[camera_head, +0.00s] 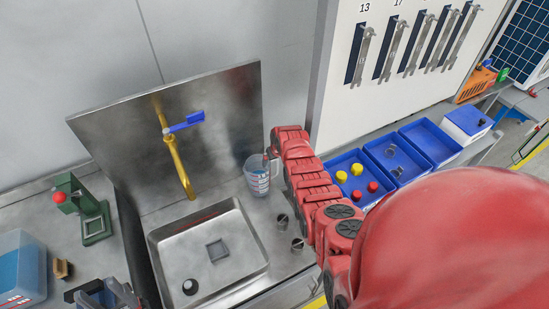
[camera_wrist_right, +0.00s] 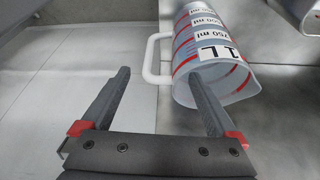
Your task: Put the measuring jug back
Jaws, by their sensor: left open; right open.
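The measuring jug (camera_head: 257,177) is clear with red and dark markings and stands upright on the steel counter, right of the sink. In the right wrist view the jug (camera_wrist_right: 208,50) shows its "1 L" scale and white handle (camera_wrist_right: 152,58). My right gripper (camera_wrist_right: 158,76) is open, with the handle between its fingertips in the picture. Its right finger overlaps the jug's rim; I cannot tell whether it touches. In the head view the right gripper is mostly hidden by my red arm at the jug. My left gripper (camera_head: 106,294) is open at the lower left, away from the jug.
The sink (camera_head: 165,240) has a yellow tap (camera_head: 177,160) with a blue lever. Two small metal cups (camera_head: 297,245) stand in front of the jug. Blue bins (camera_head: 428,140) lie right of my arm. A green press (camera_head: 94,225) and blue container (camera_head: 32,262) stand left.

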